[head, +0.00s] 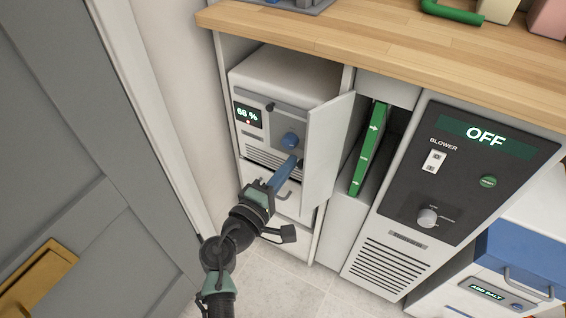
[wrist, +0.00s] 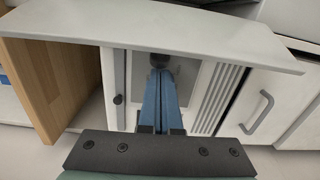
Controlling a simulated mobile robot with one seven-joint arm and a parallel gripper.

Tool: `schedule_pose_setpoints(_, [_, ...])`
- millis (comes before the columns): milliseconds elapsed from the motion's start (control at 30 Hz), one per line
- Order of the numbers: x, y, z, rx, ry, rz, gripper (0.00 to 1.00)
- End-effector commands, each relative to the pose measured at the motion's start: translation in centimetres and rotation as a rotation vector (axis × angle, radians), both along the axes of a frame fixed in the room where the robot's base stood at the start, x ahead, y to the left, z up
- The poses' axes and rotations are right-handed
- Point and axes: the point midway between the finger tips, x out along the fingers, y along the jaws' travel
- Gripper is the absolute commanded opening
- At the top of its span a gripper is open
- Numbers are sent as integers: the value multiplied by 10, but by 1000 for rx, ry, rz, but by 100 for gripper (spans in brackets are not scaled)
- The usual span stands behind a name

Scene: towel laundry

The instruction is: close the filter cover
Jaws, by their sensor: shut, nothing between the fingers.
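The filter cover (head: 328,155) is a white upright panel. It stands open, swung out in front of the narrow bay's left edge. A green filter (head: 371,150) with arrow marks shows in the bay to its right. My gripper (head: 293,160) is shut and empty, its blue fingers pointing at the front of the white unit, left of the cover. In the wrist view, the cover (wrist: 170,28) spans the top, and the shut fingers (wrist: 160,75) lie below it. I cannot tell whether the fingers touch the cover or the unit.
A wooden counter (head: 380,40) overhangs above. A blower panel (head: 465,170) reading OFF stands right. A grey door (head: 60,130) is left; some floor is clear.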

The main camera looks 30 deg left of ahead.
Motion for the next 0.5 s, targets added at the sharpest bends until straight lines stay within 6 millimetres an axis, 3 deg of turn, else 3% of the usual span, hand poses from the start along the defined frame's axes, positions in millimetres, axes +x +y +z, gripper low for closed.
schedule_pose_setpoints(500, [-2, -6, -1, -1, 3, 41, 0])
